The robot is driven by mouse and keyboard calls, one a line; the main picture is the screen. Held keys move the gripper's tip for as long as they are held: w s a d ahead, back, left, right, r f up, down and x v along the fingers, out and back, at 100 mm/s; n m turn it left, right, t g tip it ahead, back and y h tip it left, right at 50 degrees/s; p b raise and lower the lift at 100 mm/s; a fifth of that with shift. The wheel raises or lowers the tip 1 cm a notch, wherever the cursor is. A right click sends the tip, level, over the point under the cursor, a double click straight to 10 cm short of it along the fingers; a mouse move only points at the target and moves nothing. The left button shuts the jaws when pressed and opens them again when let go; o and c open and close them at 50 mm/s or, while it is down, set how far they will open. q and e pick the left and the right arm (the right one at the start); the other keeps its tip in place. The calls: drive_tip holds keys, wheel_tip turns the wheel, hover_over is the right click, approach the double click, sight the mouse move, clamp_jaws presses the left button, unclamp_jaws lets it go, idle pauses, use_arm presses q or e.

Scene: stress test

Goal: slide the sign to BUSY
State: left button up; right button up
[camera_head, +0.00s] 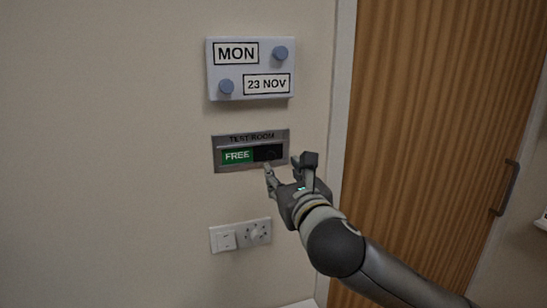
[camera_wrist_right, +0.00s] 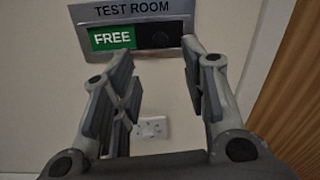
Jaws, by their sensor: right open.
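The TEST ROOM sign (camera_head: 226,168) is a metal plate on the wall, with green FREE (camera_head: 237,156) showing at the left of its slot. My right gripper (camera_head: 283,164) is open and empty, just below and right of the knob. Contact with the knob does not show. My left gripper is not in view.
A white calendar box (camera_head: 230,67) reading MON and 23 NOV, with two blue knobs, is above the sign. A wooden door (camera_head: 420,130) with a handle (camera_head: 505,188) is at the right. The wall at left is clear.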

sight(271, 156)
drive_tip(key=p+x, duration=0.2)
drive_tip(key=x, duration=0.7)
drive_tip(key=shift+w+p, duration=0.15)
drive_tip(key=shift+p, duration=0.15)
clamp_jaws()
